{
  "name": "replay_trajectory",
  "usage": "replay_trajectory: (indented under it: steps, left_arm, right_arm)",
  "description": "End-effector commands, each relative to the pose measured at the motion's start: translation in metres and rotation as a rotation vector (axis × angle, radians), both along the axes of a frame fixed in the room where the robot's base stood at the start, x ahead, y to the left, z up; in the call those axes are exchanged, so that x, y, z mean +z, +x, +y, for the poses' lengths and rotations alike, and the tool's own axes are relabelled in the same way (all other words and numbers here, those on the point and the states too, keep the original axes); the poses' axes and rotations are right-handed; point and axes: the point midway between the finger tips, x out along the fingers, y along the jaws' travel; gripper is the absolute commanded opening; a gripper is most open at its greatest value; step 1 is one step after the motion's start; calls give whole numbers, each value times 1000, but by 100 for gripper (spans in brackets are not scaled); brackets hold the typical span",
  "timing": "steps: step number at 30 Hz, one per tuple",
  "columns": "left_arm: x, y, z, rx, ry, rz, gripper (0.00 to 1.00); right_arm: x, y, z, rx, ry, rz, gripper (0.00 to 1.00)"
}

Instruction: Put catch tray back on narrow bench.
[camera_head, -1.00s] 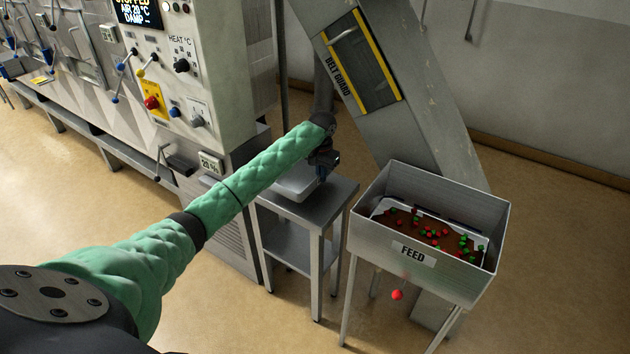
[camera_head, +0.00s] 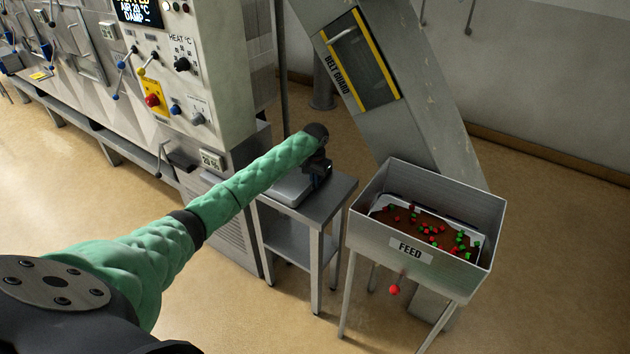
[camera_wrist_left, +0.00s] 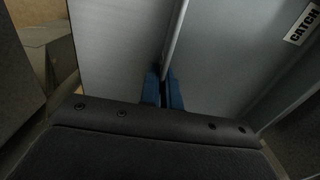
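The catch tray (camera_head: 289,191) is a pale grey metal tray at the top of the narrow bench (camera_head: 335,196), a small steel table with a lower shelf. My arm partly hides it, and I cannot tell whether its base fully touches the bench top. My left gripper (camera_head: 319,172) is at the tray's right side. In the left wrist view the blue fingers (camera_wrist_left: 164,88) are shut on the tray's thin rim, one on each side. The catch tray (camera_wrist_left: 225,55) there shows a label reading CATCH. My right gripper is not in view.
The feed hopper (camera_head: 375,237), holding red and green pieces, stands close right of the bench. The dryer's control panel (camera_head: 205,75) is to the left. A sloping conveyor with a belt guard (camera_head: 365,65) rises behind. A red ball (camera_head: 395,290) shows below the hopper.

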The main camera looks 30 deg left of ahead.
Motion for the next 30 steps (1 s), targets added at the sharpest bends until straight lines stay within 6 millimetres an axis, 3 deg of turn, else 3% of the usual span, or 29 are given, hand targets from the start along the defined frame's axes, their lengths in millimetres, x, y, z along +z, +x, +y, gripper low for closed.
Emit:
replay_trajectory:
  steps: [2, 6, 19, 23, 30]
  left_arm:
    - [-1, 0, 0, 0, 0, 0, 0]
    - [-2, 0, 0, 0, 0, 0, 26]
    - [6, 0, 0, 0, 0, -1, 26]
    - [24, 1, -1, -1, -1, -2, 26]
    - [71, 1, 0, 0, 0, -3, 26]
  right_arm:
    - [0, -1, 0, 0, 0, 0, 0]
    - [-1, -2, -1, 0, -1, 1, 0]
    - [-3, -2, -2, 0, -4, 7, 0]
    - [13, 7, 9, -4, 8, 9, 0]
    - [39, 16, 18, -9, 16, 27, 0]
